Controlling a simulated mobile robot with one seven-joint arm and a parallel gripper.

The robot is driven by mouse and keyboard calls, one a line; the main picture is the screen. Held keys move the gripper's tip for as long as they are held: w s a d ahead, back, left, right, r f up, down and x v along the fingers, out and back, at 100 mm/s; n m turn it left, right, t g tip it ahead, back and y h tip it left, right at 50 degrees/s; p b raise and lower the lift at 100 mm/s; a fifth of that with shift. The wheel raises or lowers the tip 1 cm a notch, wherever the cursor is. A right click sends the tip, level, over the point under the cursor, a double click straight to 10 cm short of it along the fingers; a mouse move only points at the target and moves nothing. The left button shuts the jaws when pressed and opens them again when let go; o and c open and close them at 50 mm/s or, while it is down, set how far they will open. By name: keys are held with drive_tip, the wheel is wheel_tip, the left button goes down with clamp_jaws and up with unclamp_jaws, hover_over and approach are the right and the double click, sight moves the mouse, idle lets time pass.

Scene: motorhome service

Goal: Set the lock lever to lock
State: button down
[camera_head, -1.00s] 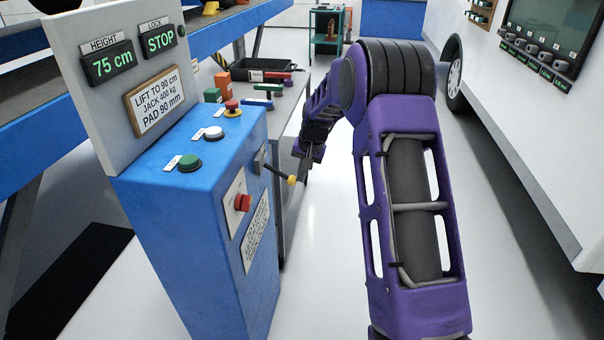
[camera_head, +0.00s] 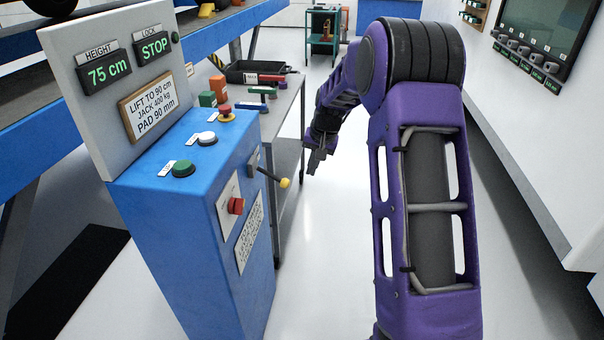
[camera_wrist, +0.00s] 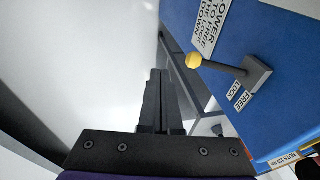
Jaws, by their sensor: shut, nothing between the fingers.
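The lock lever (camera_head: 270,175) is a dark rod with a yellow knob, sticking out from the right side of the blue control cabinet (camera_head: 155,225). In the wrist view the lever (camera_wrist: 222,68) comes out of a grey base plate, beside small labels LOCK (camera_wrist: 233,89) and FREE (camera_wrist: 239,100). I cannot tell for certain which label it points at. My gripper (camera_head: 314,170) is shut and empty, to the right of the yellow knob and apart from it. The gripper also shows in the wrist view (camera_wrist: 159,73), with the knob to its right.
The LOCK display (camera_head: 155,46) reads STOP and the HEIGHT display (camera_head: 108,73) reads 75 cm. A red button (camera_head: 236,206) sits below the lever on the cabinet. A grey bench (camera_head: 287,125) stands behind it. The floor right of the cabinet is clear.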

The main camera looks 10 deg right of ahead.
drive_tip(key=s+d+r, duration=0.2)
drive_tip(key=d+r, duration=0.1)
drive_tip(key=r, duration=0.1)
drive_tip(key=shift+s+r, duration=0.25)
